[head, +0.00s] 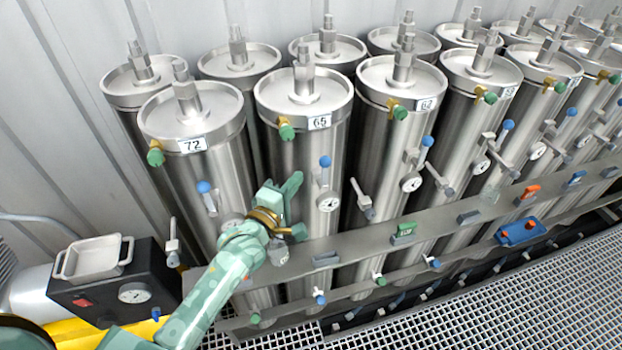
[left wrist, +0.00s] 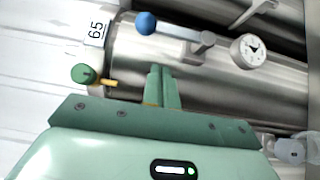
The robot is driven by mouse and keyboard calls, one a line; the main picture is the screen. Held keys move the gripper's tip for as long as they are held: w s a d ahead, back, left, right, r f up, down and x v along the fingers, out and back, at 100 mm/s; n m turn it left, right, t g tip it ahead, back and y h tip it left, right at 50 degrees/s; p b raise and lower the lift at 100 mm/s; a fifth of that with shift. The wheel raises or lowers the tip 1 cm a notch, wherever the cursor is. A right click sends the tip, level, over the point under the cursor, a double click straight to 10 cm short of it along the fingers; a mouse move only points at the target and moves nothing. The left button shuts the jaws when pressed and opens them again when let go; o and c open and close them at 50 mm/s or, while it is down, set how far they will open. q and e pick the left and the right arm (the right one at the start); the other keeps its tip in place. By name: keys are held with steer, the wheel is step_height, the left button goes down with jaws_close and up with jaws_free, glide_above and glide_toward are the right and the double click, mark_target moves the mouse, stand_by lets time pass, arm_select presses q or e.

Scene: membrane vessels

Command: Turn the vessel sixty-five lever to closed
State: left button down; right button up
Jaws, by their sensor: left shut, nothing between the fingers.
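Vessel sixty-five (head: 300,160) is a steel cylinder labelled 65 (head: 320,122) in the front row. Its lever (head: 325,173) has a blue ball at its upper end and lies roughly along the vessel's length, above a round gauge (head: 328,203). The left wrist view shows the blue ball (left wrist: 146,22), the lever's metal end, the gauge (left wrist: 250,50) and the sideways 65 label (left wrist: 96,30). My left gripper (head: 292,183) is shut and empty in front of the vessel, left of the lever. Its fingertips (left wrist: 161,72) appear apart from the lever. My right gripper is out of view.
Vessel 72 (head: 205,160) stands to the left and vessel 62 (head: 400,150) to the right, each with a blue-ball lever. A green knob (left wrist: 84,74) sits near the 65 label. A metal rail (head: 345,245) runs across the vessel fronts. A grated floor (head: 450,310) lies in front.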

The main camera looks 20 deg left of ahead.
mark_target(324, 175)
arm_select(q)
steer(key=w+d, duration=0.2)
steer(key=d, duration=0.1)
steer(key=shift+d, duration=0.2)
